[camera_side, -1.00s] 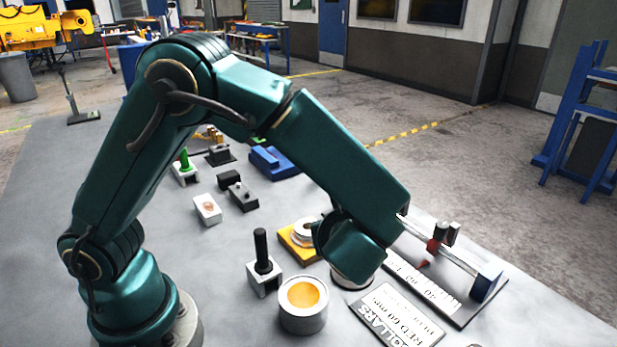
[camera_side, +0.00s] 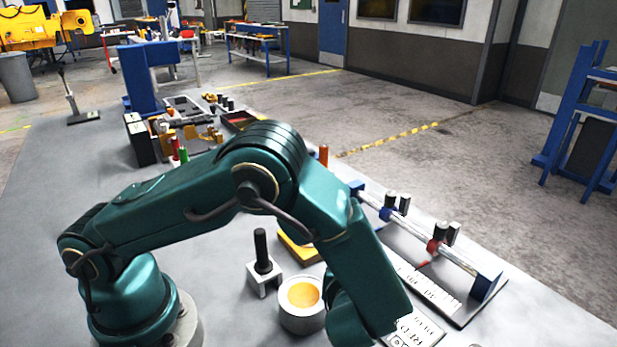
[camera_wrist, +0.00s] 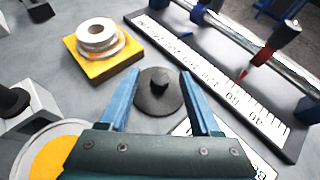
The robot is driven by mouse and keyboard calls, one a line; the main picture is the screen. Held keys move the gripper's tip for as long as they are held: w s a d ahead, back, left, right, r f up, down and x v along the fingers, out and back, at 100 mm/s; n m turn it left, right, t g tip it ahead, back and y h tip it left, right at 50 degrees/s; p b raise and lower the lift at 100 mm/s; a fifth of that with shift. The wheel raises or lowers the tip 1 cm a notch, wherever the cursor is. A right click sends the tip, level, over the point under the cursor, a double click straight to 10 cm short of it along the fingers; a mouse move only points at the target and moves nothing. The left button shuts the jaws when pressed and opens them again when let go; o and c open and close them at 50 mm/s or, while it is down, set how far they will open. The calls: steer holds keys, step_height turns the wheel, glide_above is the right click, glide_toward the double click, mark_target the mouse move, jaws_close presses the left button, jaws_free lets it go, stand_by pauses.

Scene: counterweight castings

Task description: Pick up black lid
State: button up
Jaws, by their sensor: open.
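The black lid (camera_wrist: 157,94) is a round dark disc with a raised knob in the middle. In the wrist view it lies on the grey table, ahead of and between the fingers of my gripper (camera_wrist: 158,103). The blue fingers are spread apart with the lid's knob in the gap between them, and nothing is held. I cannot tell how high the fingers are above the lid. In the side view my arm hides the lid and the fingers.
A yellow block with white rings (camera_wrist: 98,45) stands to the lid's left. A scale plate with a rail (camera_wrist: 215,75) lies to its right. A grey cup with an orange inside (camera_side: 303,306) and a black-handled post in a white holder (camera_side: 263,265) stand nearby.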

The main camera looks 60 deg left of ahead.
jaws_close()
steer(key=shift+r, duration=0.1)
